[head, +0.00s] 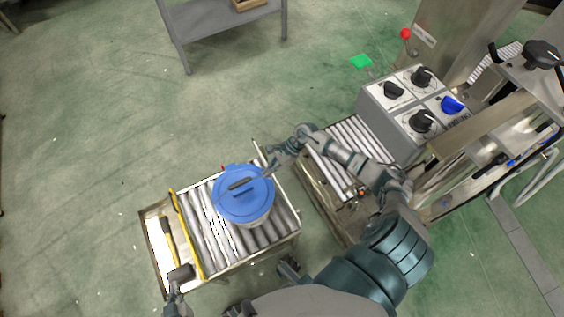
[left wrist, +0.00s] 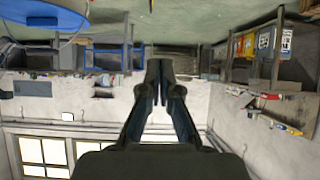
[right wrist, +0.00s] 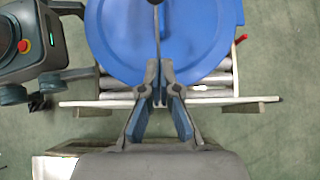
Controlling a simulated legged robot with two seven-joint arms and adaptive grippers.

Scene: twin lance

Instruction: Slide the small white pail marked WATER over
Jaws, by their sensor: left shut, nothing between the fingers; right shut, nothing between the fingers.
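A small pail with a white body and a blue lid (head: 243,192) stands upright on a roller cart (head: 270,232). A dark handle crosses its lid, and no WATER marking is readable. My right gripper (head: 269,170) is shut and empty at the lid's upper right edge. In the right wrist view, the shut fingertips (right wrist: 160,88) overlap the lid's near edge (right wrist: 195,35); contact cannot be told. My left gripper (head: 180,274) is low at the cart's left end, apart from the pail. The left wrist view shows its fingers (left wrist: 159,68) shut and empty.
A yellow bar (head: 186,235) crosses the cart left of the pail. A second roller bed (head: 335,165) stands to the right across a gap, beside a grey control box (head: 405,110) with knobs. A grey table (head: 225,20) stands at the back. Green floor lies open at the left.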

